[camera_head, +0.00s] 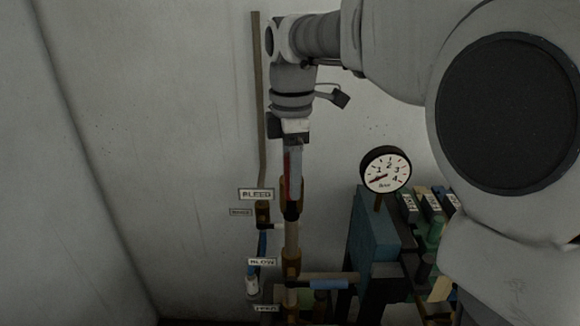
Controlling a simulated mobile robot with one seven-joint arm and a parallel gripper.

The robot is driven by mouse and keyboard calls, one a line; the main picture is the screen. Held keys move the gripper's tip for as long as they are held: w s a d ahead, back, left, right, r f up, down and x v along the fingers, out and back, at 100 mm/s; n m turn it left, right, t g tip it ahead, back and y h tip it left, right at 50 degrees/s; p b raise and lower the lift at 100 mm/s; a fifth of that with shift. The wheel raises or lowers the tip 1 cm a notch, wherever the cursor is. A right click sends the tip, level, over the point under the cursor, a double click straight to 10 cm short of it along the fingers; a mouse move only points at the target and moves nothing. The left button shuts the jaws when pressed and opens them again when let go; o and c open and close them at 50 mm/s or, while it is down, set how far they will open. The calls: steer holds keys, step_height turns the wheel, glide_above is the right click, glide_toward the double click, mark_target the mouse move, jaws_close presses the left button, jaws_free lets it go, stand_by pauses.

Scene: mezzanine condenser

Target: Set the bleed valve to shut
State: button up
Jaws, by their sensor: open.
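The BLEED plate (256,194) is on the wall left of the vertical pipe. My gripper (293,150) points down from above, open, up and right of the plate. A red strip (287,170) shows by its lower end, above a brass fitting on the pipe. The fingertips are hard to make out, and so is any contact.
Below is the BLOW plate (262,261), beside a brass valve (291,268) and a horizontal blue lever (328,285). A round gauge (386,170) stands on a blue box (373,235) at right, near crowded tagged blocks. Bare wall (150,150) is free at left.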

steer(key=shift+f, duration=0.15)
jaws_close()
stand_by(1.4)
